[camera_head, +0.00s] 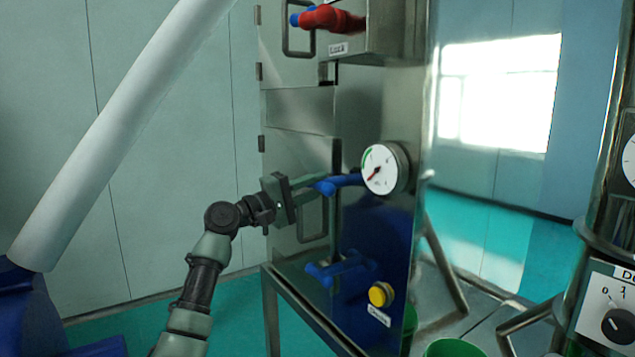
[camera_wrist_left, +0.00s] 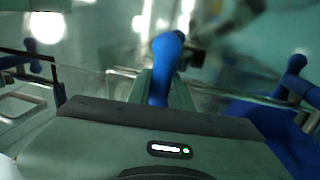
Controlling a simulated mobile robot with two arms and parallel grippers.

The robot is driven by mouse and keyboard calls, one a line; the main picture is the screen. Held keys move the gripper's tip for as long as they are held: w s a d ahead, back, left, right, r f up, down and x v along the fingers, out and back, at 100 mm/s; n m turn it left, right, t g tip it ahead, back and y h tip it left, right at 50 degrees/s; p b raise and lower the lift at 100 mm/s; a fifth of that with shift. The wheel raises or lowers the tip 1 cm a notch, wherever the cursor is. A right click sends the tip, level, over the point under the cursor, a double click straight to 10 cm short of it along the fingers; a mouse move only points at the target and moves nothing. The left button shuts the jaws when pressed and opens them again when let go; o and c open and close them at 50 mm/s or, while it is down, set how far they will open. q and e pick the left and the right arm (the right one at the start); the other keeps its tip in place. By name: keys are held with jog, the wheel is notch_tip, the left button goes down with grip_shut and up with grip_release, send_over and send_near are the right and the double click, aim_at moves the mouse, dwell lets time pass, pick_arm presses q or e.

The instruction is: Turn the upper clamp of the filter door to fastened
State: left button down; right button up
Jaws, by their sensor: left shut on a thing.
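The upper clamp (camera_head: 345,181) of the lower cabinet door is a blue handle at the door's right edge, left of a round gauge. My left gripper (camera_head: 312,187) reaches it from the left and is shut on its left end. In the left wrist view the upper clamp (camera_wrist_left: 166,60) shows as a blue knobbed bar rising between the gripper's fingers (camera_wrist_left: 162,92). A second blue clamp, the lower one (camera_head: 340,268), sits below on the same door and points left. It also shows at the right of the left wrist view (camera_wrist_left: 290,88). My right gripper is out of view.
The gauge (camera_head: 385,168) is close to the right of the upper clamp. A metal door handle (camera_head: 312,220) is just below my gripper. A red-and-blue handle (camera_head: 328,18) is above. Open space lies left of the cabinet.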

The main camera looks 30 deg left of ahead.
aim_at(313, 187)
pick_arm(q)
jog(key=shift+a+r+n, duration=0.1)
jog(key=shift+n, duration=0.3)
jog(key=c, duration=1.3)
grip_release()
jog(key=shift+s+f, duration=0.1)
jog(key=shift+f, duration=0.1)
jog(key=b+v, duration=0.3)
jog(key=v, duration=0.3)
jog(key=shift+s+a+f, duration=0.2)
jog(key=shift+s+a+r+b, duration=0.1)
jog(key=shift+s+b, duration=0.3)
jog(key=shift+s, duration=0.1)
